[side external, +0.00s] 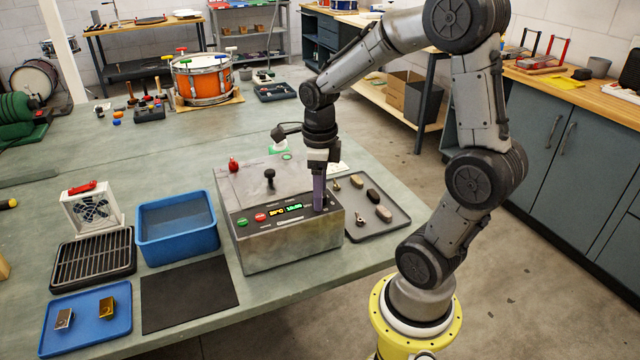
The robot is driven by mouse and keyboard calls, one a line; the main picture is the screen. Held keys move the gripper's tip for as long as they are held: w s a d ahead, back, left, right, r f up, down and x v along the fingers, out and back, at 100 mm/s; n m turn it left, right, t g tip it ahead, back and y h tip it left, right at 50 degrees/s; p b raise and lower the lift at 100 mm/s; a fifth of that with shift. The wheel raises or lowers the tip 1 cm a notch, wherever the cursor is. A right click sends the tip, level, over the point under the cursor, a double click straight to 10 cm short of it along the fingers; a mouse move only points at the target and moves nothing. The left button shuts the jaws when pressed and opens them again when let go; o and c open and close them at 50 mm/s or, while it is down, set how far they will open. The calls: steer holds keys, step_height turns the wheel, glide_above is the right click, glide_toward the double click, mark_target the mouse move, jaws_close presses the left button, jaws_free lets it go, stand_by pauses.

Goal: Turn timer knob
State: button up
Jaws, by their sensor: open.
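A grey metal box (290,247) with a front control panel stands near the table's right edge. Its sloped panel has a green button (243,222), a red button (260,217) and a lit display (285,208). A black knob (270,178) stands up on the box's top, and a red knob (233,164) is at its back left corner. My gripper (319,205) points down at the right end of the panel, right of the display. Its fingers hide that part of the panel, so I cannot see a timer knob there or tell whether the fingers touch it.
A blue bin (176,243), a small fan (92,208), a black rack (92,258), a blue tray (118,325) and a black mat (188,292) fill the left front. An orange drum (202,85) stands farther back.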

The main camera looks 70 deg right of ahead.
step_height(320, 180, up, 14)
steer(key=shift+a, duration=0.35)
steer(key=shift+f, duration=0.1)
stand_by(0.4)
steer(key=s+a+f+n+t, duration=0.2)
steer(key=s+a+n, duration=0.2)
steer(key=n, duration=1.2)
steer(key=s+a+f+n+t, duration=0.2)
steer(key=a+n, duration=0.6)
steer(key=n, duration=0.9)
steer(key=shift+s+a+t+y, duration=0.35)
steer(key=shift+s+t, duration=0.35)
steer(key=shift+s, duration=0.3)
